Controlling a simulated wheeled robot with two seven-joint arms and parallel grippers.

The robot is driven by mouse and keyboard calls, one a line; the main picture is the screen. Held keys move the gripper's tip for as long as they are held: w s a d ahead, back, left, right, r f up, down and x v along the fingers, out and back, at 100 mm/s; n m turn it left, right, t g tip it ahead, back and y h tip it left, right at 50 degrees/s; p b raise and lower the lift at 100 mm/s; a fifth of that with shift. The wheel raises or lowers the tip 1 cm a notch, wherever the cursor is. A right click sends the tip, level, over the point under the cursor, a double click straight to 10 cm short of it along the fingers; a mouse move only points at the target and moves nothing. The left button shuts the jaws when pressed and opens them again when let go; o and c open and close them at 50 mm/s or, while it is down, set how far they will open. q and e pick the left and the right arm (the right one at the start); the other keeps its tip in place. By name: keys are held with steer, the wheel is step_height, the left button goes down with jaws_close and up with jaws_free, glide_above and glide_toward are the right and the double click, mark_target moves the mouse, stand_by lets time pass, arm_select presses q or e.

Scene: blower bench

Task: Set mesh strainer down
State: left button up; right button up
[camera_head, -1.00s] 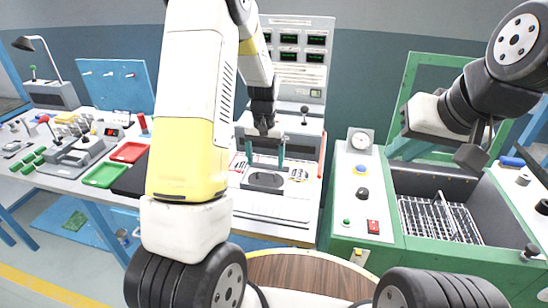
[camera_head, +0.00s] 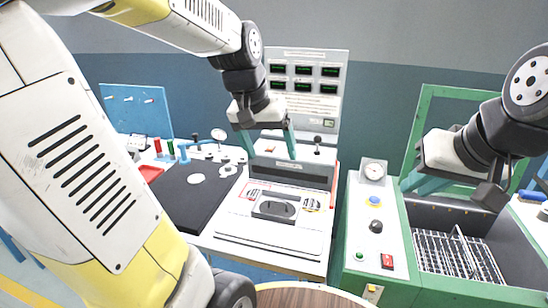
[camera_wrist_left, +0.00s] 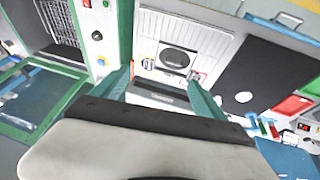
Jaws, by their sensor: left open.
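The thing most like a mesh strainer is a wire mesh basket (camera_head: 432,256) with a thin upright bar. It sits in the dark tub of the green bench at right; its top edge shows in the left wrist view (camera_wrist_left: 62,22). My left gripper (camera_head: 268,147) is open, with nothing between its teal fingers. It hangs above the white machine (camera_head: 255,235), whose dark oval pad (camera_head: 275,207) lies below the fingertips. The open fingers also show in the left wrist view (camera_wrist_left: 158,88). My right gripper (camera_head: 412,181) is by the tub's back left; its fingers are partly hidden.
A panel with green displays (camera_head: 305,85) stands behind. A control box with gauge (camera_head: 373,170) stands between the machine and the tub.

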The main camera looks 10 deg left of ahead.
arm_select(q)
steer(key=s+d+r+t, duration=0.1)
steer(key=s+r+t, duration=0.1)
steer(key=s, duration=0.8)
steer(key=shift+s+r, duration=0.25)
